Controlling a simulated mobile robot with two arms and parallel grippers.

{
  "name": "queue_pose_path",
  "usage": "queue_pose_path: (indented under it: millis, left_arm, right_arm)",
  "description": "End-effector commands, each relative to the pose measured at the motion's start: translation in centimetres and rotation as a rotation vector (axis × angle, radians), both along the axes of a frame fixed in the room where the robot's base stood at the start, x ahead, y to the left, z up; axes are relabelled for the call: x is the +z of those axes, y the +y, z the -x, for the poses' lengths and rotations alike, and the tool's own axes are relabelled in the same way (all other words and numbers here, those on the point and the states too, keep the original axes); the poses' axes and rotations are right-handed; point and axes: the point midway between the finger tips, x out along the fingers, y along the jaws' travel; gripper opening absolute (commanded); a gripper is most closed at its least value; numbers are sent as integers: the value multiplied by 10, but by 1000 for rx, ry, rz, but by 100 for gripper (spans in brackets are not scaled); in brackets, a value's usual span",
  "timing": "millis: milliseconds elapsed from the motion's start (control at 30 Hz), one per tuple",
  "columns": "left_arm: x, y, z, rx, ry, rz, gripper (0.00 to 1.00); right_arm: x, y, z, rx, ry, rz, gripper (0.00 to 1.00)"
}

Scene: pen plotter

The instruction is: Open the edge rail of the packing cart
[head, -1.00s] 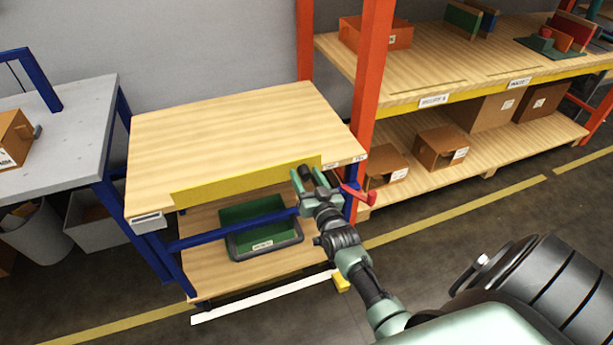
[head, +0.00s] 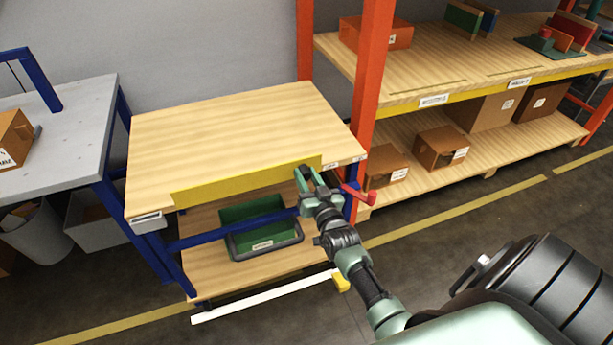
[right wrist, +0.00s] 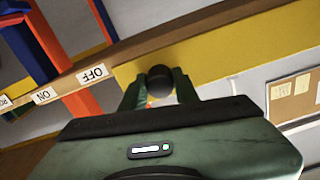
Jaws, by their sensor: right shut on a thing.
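The packing cart (head: 230,125) has a light wooden top. Its yellow edge rail (head: 240,180) stands up along the front edge, and it also shows in the right wrist view (right wrist: 225,52). My right gripper (head: 309,172) is at the rail's right end. In the right wrist view, a round dark knob (right wrist: 160,80) sits between the fingertips, in front of the yellow rail, and the gripper is shut on it. The fingers partly hide the knob's mount. My left gripper is not in view.
A red lever (head: 358,195) sticks out at the cart's right front corner, close to my right gripper. ON and OFF labels (right wrist: 92,73) mark the edge. A green bin (head: 262,225) sits on the lower shelf. An orange rack post (head: 370,75) stands close behind right.

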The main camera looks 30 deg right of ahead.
Motion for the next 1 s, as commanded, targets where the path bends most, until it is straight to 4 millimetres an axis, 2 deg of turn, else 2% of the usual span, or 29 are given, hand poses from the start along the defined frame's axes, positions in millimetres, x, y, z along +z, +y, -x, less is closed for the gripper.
queue_pose_path:
  millis: [700,833,1000]
  left_arm:
    - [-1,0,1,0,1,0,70]
    - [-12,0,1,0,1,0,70]
    - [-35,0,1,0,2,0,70]
  right_arm:
    - [-2,0,0,0,1,0,0]
    - [-17,0,0,1,3,-1,0]
    - [-51,1,1,0,6,-1,0]
